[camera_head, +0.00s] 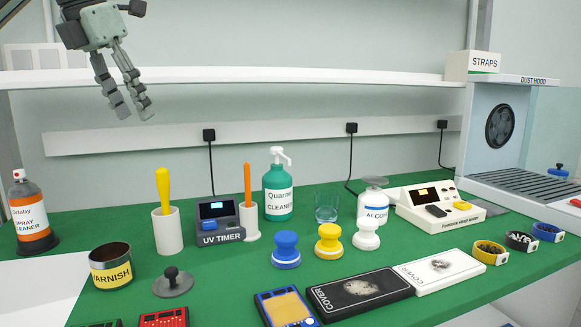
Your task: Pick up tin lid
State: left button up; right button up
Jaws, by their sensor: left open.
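The tin lid (173,285), a grey disc with a dark round knob on top, lies flat on the green bench. The open varnish tin (112,275), with a yellow label, stands just left of the lid and apart from it. My left gripper (134,113) hangs high at the upper left, in front of the back wall. Its fingers point down, apart and empty, well above the bench and the lid. My right gripper is not in view.
A white holder (167,231) with a yellow-handled tool stands behind the lid, and a UV timer (219,221) beyond it. A spray cleaner (32,214) stands far left. A shelf (250,77) crosses above the bench.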

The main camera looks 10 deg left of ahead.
aim_at(173, 283)
jog(key=k+l, duration=1.25)
